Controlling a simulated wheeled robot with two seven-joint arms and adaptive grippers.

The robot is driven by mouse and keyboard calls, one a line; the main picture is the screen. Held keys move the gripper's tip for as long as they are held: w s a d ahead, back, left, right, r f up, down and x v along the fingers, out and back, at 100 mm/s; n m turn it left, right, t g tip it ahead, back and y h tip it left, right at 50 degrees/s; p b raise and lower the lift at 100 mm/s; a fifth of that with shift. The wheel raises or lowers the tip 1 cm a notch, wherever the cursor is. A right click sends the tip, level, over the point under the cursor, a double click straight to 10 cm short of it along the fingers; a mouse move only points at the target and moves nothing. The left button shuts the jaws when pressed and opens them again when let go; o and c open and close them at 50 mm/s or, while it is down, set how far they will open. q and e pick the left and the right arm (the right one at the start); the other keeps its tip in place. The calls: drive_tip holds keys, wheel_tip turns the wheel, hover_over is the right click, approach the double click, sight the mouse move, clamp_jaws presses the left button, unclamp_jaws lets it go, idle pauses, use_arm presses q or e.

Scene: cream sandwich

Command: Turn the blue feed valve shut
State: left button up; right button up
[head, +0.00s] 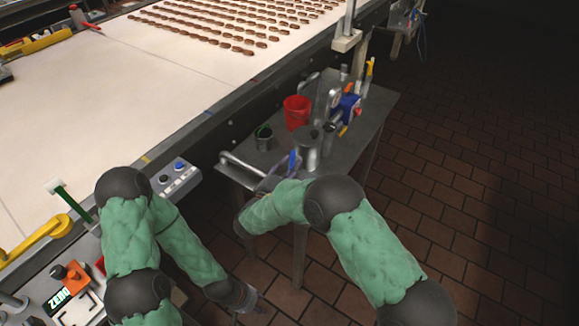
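A small blue lever (292,161), which looks like the feed valve's handle, stands upright on the small grey side table, beside a metal cylinder (309,152). My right gripper (272,181) is just below and left of the lever, close to it; I cannot tell whether they touch. Its fingers are small and partly hidden by my forearm, so its opening is unclear. My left gripper (259,307) hangs low over the floor at the bottom, away from the valve, with its fingers too dark to read.
The grey side table (376,115) also holds a red bucket (297,112), a dark green-rimmed pot (263,137) and a blue motor-like unit (347,105). The wide white conveyor (120,105) carries rows of brown biscuits. A button box (176,177) is on its edge. Brick floor at right is clear.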

drive_tip(key=v, duration=0.7)
drive_tip(key=shift+s+a, duration=0.15)
drive_tip(key=shift+s, duration=0.05)
drive_tip(key=shift+w, duration=0.1)
